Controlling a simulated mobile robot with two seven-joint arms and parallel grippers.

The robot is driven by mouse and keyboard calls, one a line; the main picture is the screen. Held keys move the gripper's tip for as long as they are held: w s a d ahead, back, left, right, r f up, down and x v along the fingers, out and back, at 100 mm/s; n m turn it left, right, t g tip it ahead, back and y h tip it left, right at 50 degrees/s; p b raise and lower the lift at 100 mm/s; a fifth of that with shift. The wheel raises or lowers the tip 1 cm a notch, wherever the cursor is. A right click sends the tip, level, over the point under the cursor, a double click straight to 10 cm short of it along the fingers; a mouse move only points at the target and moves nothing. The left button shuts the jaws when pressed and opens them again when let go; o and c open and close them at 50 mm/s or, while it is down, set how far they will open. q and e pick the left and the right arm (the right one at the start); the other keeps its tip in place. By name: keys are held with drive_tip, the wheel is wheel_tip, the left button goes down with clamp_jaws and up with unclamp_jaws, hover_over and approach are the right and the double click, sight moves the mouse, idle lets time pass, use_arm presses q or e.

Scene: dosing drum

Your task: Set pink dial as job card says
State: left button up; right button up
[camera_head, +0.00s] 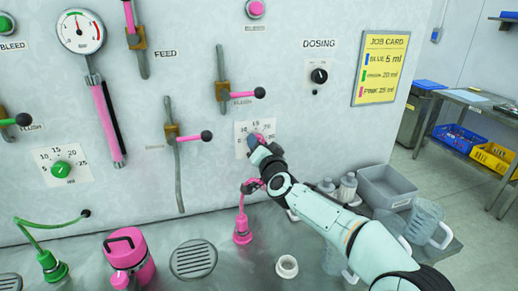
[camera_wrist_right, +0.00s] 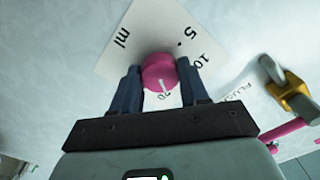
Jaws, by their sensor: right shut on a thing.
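The pink dial (camera_wrist_right: 159,73) sits on a white scale plate (camera_wrist_right: 130,32) on the wall. My right gripper (camera_wrist_right: 160,85) has its two dark fingers closed on either side of the dial in the right wrist view. The dial's white pointer aims toward the bottom of that view, close to the printed 20; the fingers hide part of the scale. In the head view, my right gripper (camera_head: 258,147) covers much of the dial and plate. The yellow job card (camera_head: 380,68) is on the wall; its pink line appears to read 25 ml. My left gripper is not in view.
A green dial (camera_head: 61,169) is at left, a black dosing knob (camera_head: 319,76) at upper right. Pink-handled levers (camera_head: 222,85) stick out near my right gripper. A pink nozzle (camera_head: 242,230), a pink canister (camera_head: 129,257) and clear jugs (camera_head: 424,221) stand on the counter.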

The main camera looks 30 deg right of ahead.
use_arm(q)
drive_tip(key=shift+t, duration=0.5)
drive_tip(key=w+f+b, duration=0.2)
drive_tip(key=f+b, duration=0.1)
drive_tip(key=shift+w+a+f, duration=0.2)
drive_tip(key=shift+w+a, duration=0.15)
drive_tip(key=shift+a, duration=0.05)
use_arm(e)
drive_tip(key=m, duration=1.1)
drive_tip(key=shift+m, duration=0.3)
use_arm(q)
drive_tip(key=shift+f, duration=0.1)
use_arm(e)
drive_tip(key=o, duration=1.1)
drive_tip(key=shift+m, duration=0.3)
drive_tip(key=shift+c, duration=0.2)
